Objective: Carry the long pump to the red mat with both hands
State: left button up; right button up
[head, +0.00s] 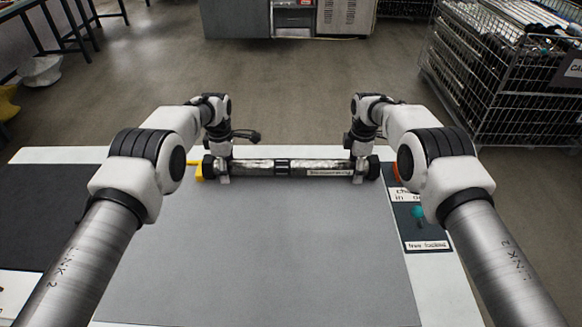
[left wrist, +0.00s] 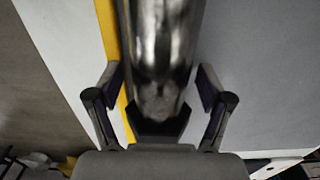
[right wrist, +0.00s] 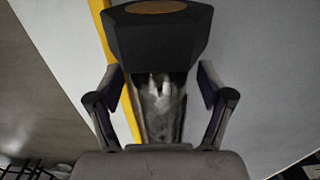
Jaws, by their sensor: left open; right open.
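The long pump (head: 285,167) is a shiny metal tube with black end caps and a black middle band. It lies left to right near the far edge of the table. My left gripper (head: 223,179) is over its left end, and in the left wrist view the open fingers stand either side of the tube (left wrist: 158,60). My right gripper (head: 358,177) is over its right end; in the right wrist view its open fingers flank the tube near the black hexagonal cap (right wrist: 160,40). A small red patch (head: 396,173) shows beside my right arm; I cannot tell whether it is the red mat.
A large grey surface (head: 255,260) on the white table is clear in front of the pump. A yellow strip (head: 199,171) runs by the pump. A dark mat (head: 50,210) lies left; a dark printed panel (head: 424,225) lies right. A wire cage (head: 510,70) stands beyond the table.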

pick_arm(q)
grip_shut()
pick_arm(e)
grip_shut()
pick_arm(q)
jog(key=shift+r, duration=0.2)
pick_arm(e)
jog(key=shift+r, duration=0.2)
